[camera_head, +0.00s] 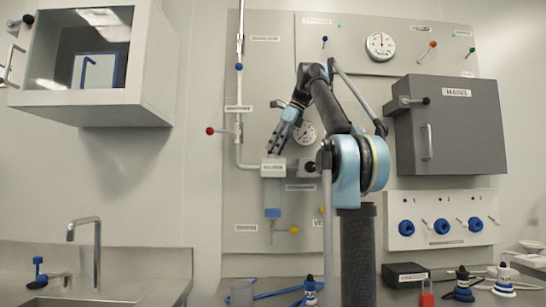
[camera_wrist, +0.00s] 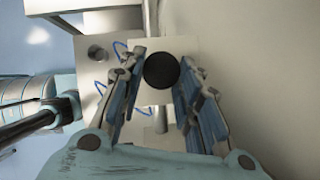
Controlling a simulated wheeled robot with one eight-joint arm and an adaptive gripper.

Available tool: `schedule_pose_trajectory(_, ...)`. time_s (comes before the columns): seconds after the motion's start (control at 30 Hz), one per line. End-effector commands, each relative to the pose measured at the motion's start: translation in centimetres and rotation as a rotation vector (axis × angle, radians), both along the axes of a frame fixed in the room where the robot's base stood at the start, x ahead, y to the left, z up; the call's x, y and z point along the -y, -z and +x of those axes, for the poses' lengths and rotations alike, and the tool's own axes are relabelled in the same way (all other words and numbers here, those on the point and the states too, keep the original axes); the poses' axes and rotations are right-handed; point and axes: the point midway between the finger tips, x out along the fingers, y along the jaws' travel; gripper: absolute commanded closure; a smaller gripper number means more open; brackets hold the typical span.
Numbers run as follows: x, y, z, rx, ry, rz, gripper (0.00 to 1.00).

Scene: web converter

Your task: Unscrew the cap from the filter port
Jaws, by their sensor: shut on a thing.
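The filter port is a pale block labelled as the filter (camera_head: 273,169) on the pipe run of the wall panel. In the wrist view the same pale block (camera_wrist: 150,97) carries a round black cap (camera_wrist: 161,71), seen end-on. My gripper (camera_head: 275,150) points down at the top of the block in the head view. In the wrist view my gripper (camera_wrist: 164,64) has one blue-padded finger on each side of the cap and is shut on it. The cap cannot be made out in the head view. I cannot tell whether its thread is loose.
A grey box with a black knob (camera_head: 311,168) sits just right of the filter block. A blue-ended drain cylinder (camera_head: 272,198) hangs below. A vertical pipe (camera_head: 239,95) with a red-knobbed lever runs at left. A dark mains cabinet (camera_head: 455,140) stands at right.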

Motion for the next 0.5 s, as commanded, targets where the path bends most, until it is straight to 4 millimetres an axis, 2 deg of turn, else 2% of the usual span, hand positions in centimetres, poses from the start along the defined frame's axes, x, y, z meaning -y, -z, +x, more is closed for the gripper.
schedule_pose_trajectory(0.2, 0.09, -0.01, 0.31, -0.002, -0.184, 0.001, 1.00)
schedule_pose_trajectory(0.5, 0.09, 0.04, 0.29, -0.001, -0.217, -0.001, 1.00)
